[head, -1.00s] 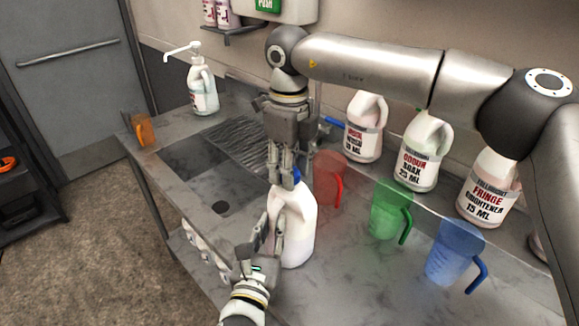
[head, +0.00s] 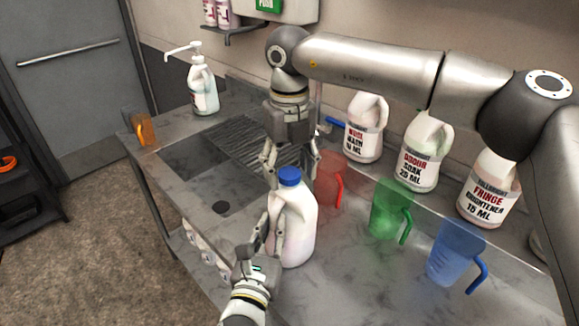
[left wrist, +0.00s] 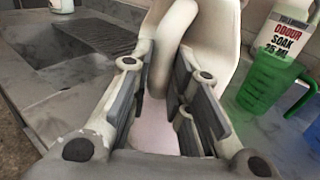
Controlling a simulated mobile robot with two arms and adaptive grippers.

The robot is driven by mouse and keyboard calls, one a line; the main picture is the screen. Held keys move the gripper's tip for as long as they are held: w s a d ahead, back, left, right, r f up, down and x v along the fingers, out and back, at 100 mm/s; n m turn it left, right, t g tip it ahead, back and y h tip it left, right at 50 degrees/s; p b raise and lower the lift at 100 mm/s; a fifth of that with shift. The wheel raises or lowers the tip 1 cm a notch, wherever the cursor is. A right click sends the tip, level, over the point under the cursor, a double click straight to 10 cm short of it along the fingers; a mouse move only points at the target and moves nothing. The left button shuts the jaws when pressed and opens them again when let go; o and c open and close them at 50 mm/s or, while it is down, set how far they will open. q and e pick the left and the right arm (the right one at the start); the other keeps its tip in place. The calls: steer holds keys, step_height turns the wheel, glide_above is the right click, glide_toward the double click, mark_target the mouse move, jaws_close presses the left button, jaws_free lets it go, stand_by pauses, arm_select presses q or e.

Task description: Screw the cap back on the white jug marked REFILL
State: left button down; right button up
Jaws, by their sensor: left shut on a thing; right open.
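The white jug (head: 294,225) stands upright on the counter beside the sink in the head view; no REFILL marking shows on the side I see. Its blue cap (head: 289,176) sits on the neck; I cannot tell how tight it is. My left gripper (head: 262,238) is shut on the jug's handle, which also shows between the fingers in the left wrist view (left wrist: 172,48). My right gripper (head: 291,170) is open just above and behind the cap, its fingers spread to either side and apart from it.
Red (head: 328,178), green (head: 388,212) and blue (head: 452,252) measuring jugs stand right of the white jug. Labelled bottles (head: 417,152) line the wall behind. A pump bottle (head: 203,88) and an orange jug (head: 144,130) stand at the far left. The sink (head: 200,180) lies left of the white jug.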

steer(key=shift+r, duration=0.1)
steer(key=shift+r, duration=2.15)
steer(key=shift+c, duration=0.2)
steer(key=n, duration=0.2)
steer(key=shift+r+n, duration=0.4)
steer(key=n, duration=0.2)
steer(key=r+n, duration=0.1)
steer(key=n, duration=0.3)
steer(key=r+n, duration=0.1)
steer(key=n, duration=0.3)
steer(key=shift+r+n, duration=0.3)
steer(key=shift+r, duration=0.05)
